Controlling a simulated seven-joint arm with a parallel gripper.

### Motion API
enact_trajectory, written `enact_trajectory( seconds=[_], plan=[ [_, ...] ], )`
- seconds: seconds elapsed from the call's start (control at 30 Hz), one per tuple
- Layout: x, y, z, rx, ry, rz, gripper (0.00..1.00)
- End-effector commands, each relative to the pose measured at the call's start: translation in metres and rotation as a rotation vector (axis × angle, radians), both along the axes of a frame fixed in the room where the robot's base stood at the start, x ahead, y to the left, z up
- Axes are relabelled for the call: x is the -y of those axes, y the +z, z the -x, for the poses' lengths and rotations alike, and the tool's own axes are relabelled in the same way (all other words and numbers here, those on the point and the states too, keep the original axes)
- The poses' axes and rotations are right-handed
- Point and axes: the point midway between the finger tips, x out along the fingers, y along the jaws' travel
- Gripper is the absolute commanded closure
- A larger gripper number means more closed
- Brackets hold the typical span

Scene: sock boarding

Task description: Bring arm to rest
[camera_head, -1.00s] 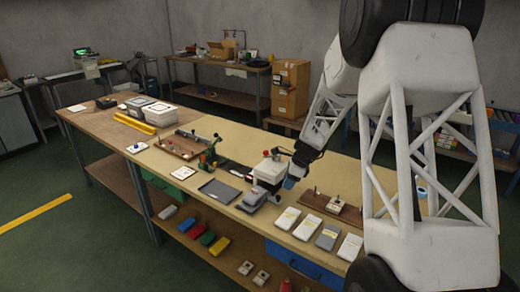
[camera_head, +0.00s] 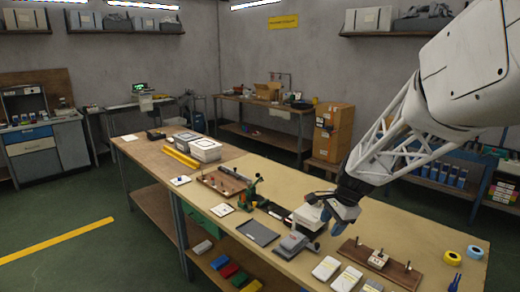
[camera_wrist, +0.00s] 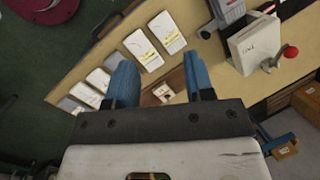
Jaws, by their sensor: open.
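My gripper (camera_head: 338,214) hangs above the workbench (camera_head: 420,228), near a white box-shaped device. In the wrist view its two blue fingers (camera_wrist: 157,84) are spread apart with nothing between them. Below the fingers, apart from them, the wrist view shows white packets (camera_wrist: 141,46) and part of a wooden board with a small white piece (camera_wrist: 163,93). The white device (camera_wrist: 254,44) with a red knob is at the upper right of that view. In the head view this device (camera_head: 308,217) is partly hidden by the gripper.
A wooden peg board (camera_head: 382,264) and flat packets (camera_head: 327,268) lie at the bench's near side. A grey press-like tool (camera_head: 293,243), a dark tray (camera_head: 258,232) and another peg board (camera_head: 222,186) stand further left. Yellow and blue tape rolls (camera_head: 463,255) lie at the right.

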Motion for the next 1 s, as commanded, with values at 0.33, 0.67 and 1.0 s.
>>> enact_trajectory(
  seconds=[0.33, 0.67, 1.0],
  plan=[
    [-0.013, 0.038, 0.074, 0.074, 0.257, 0.091, 0.52],
    [-0.021, 0.060, 0.145, 0.133, 0.500, 0.182, 0.52],
    [-0.026, 0.073, 0.218, 0.183, 0.748, 0.282, 0.52]
  ],
)
